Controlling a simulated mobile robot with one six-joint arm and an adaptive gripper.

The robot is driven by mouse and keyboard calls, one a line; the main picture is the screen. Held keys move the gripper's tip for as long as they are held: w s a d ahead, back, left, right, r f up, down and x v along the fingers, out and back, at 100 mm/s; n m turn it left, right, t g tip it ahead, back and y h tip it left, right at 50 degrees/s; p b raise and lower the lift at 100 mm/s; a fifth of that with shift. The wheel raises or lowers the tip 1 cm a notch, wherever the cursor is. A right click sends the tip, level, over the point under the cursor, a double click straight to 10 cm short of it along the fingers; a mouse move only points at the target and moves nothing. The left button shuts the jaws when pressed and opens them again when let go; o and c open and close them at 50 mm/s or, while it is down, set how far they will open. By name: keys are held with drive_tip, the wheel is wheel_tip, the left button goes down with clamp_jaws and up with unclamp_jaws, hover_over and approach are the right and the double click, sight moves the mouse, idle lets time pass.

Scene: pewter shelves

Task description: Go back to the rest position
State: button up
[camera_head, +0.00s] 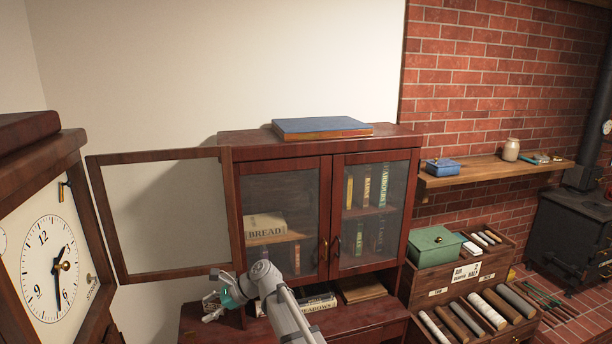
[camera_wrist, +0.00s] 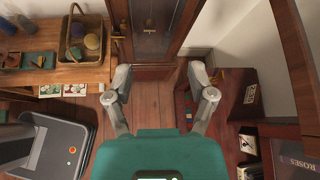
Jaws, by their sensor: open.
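My gripper (camera_head: 216,304) is in the lower middle of the head view, in front of the left part of the dark red cabinet and below an open framed door (camera_head: 175,279). Its jaws are open and empty. In the wrist view my gripper (camera_wrist: 160,90) has its two fingers spread apart, with wooden floor (camera_wrist: 160,112) showing between them. My arm reaches up from the bottom edge of the head view. Part of the cabinet's lower shelf is hidden behind it.
A clock (camera_head: 48,265) stands close on the left; the open framed door spans from it towards the cabinet (camera_head: 290,160). A blue book (camera_head: 320,127) lies on the cabinet. A wicker basket (camera_wrist: 80,60) stands on a bench at left in the wrist view; books (camera_wrist: 293,160) are at lower right.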

drive_tip(key=s+d+f+n+h+b, duration=0.3)
drive_tip(key=d+f, duration=0.4)
drive_tip(key=d, duration=0.7)
drive_tip(key=s+d+f+n+t+h+b, duration=0.1)
drive_tip(key=s+d+f+n+h+b, duration=0.3)
drive_tip(key=d, duration=1.1)
drive_tip(key=s+d+f+n+h+b, duration=0.4)
drive_tip(key=d+f+n, duration=0.3)
drive_tip(key=d+f, duration=0.3)
drive_tip(key=s+d, duration=0.1)
drive_tip(key=d, duration=0.3)
drive_tip(key=shift+d+f+t+h, duration=0.2)
drive_tip(key=shift+f+t+h, duration=0.1)
drive_tip(key=shift+h, duration=0.1)
drive_tip(key=shift+c, duration=1)
drive_tip(key=shift+a, duration=0.15)
